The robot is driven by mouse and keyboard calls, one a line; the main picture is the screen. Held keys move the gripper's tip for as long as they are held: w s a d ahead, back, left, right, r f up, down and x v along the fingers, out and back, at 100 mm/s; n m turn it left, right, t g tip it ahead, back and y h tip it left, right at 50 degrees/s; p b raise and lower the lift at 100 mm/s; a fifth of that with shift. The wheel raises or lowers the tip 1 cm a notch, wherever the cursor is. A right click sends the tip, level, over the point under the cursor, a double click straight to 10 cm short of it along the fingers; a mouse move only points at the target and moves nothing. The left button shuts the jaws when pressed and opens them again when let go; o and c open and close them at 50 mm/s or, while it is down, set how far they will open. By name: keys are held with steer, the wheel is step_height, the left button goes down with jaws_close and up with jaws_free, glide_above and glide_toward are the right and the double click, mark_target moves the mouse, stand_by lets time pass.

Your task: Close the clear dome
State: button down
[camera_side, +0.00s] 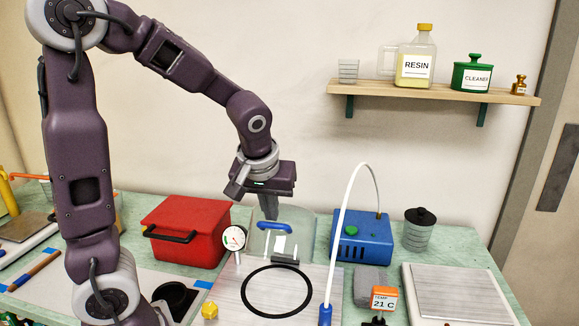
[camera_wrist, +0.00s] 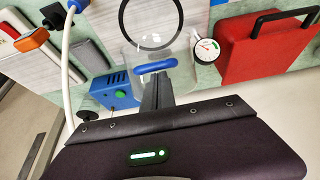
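The clear dome (camera_side: 300,246) is a see-through lid with a blue handle (camera_side: 287,226). It stands tilted up, open, behind the black ring (camera_side: 247,290) on the metal plate (camera_side: 228,298). In the wrist view the dome (camera_wrist: 185,75) and its blue handle (camera_wrist: 155,67) show just beyond my fingertips. My gripper (camera_side: 268,214) points down at the back of the dome, close to the handle. Its fingers (camera_wrist: 156,84) look pressed together with nothing between them. I cannot tell whether they touch the dome.
A red toolbox (camera_side: 188,230) and a round gauge (camera_side: 234,238) stand left of the dome. A blue pump box (camera_side: 362,238) with a white hose (camera_side: 340,225) stands right. A temperature display (camera_side: 384,300) and a scale-like plate (camera_side: 462,292) lie front right.

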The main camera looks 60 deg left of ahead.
steer(key=s+d+f, duration=0.6)
steer(key=f, duration=0.2)
steer(key=shift+s+d+f, duration=0.15)
steer(key=shift+s+d, duration=0.15)
steer(key=shift+d, duration=0.05)
